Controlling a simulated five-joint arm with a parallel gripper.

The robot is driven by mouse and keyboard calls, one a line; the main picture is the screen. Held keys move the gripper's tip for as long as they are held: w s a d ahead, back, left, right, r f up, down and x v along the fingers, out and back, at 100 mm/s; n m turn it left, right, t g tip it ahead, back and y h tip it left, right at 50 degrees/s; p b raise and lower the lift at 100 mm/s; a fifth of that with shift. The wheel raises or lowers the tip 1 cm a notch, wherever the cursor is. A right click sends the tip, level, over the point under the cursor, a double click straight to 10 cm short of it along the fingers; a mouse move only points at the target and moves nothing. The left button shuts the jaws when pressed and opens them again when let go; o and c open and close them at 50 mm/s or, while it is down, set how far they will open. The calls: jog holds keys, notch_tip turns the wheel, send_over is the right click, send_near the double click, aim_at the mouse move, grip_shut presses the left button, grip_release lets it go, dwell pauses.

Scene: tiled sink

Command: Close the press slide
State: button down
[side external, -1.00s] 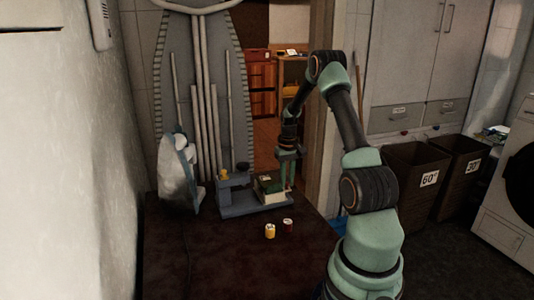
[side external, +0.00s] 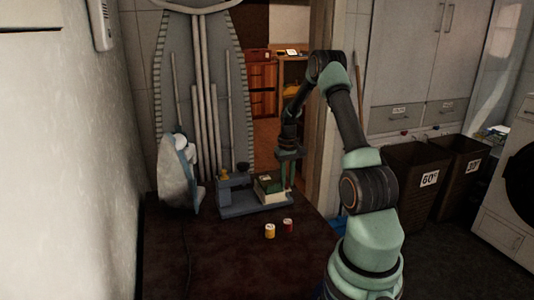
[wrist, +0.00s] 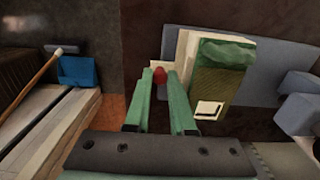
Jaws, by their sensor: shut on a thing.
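The press stands on the dark table in the side view, with a blue-grey base (side external: 240,210) and an upright post at its left end. The slide, a cream block with a green top (side external: 268,184), sits at the right end of the base, with a gap between it and the post. In the wrist view the green and cream block (wrist: 222,75) is right of my fingers. My gripper (wrist: 160,80) is shut on a small red knob (wrist: 160,75) beside the block. My gripper (side external: 286,182) is at the slide's right side in the side view. How the knob joins the slide is hidden.
A yellow can (side external: 270,231) and a red can (side external: 288,225) stand on the table in front of the press. A white and blue iron (side external: 178,175) stands to its left. The front of the table is clear. Brown bins (side external: 415,180) stand at the right.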

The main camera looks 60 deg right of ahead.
aim_at(274, 181)
dwell(0.3)
jog(key=w+a, duration=0.3)
jog(key=shift+w+r, duration=0.1)
jog(key=shift+w, duration=0.05)
jog(key=c, duration=1)
grip_release()
jog(key=shift+c, duration=0.2)
notch_tip(274, 181, up, 12)
